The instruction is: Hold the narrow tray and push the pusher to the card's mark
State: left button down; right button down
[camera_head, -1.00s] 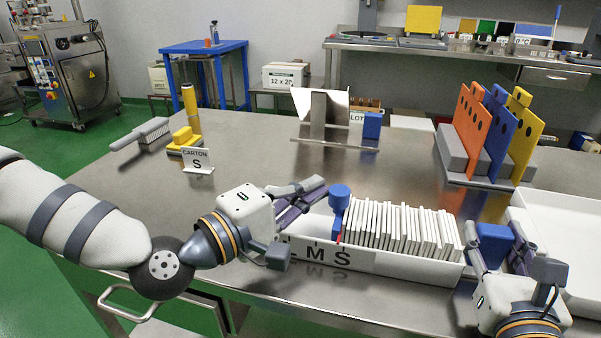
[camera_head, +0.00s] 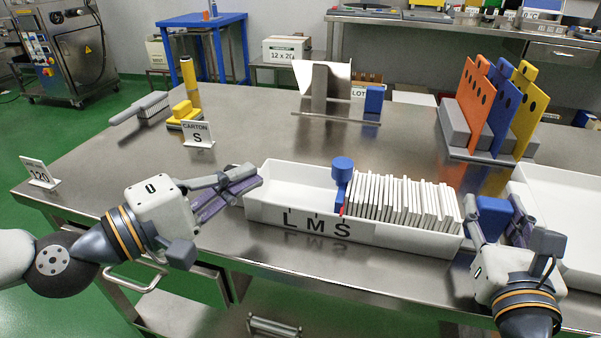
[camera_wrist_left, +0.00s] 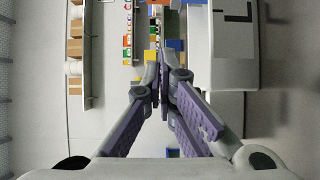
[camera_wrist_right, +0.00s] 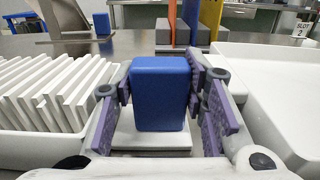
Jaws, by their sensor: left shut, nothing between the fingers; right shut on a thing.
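The narrow white tray (camera_head: 290,205) lies on the steel table, with L, M and S on its front wall. The blue pusher (camera_head: 342,172) stands inside it, against the left end of a row of white teabags (camera_head: 405,202). Its red pointer (camera_head: 341,211) is at the S mark. The card (camera_head: 198,134) reads CARTON S. My left gripper (camera_head: 256,180) is shut and empty at the tray's left end, apart from the pusher. My right gripper (camera_head: 495,220) is shut on a blue block (camera_wrist_right: 160,95) at the tray's right end.
A wide white tray (camera_head: 575,185) is at the right. Orange, blue and yellow boards (camera_head: 490,105) stand in a grey rack behind. A yellow tool (camera_head: 186,112), a grey brush (camera_head: 150,105) and a 120 card (camera_head: 39,172) are at the left. The table's front left is clear.

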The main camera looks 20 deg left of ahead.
pick_arm(q)
jog(key=shift+s+a, duration=0.15)
jog(key=shift+s, duration=0.3)
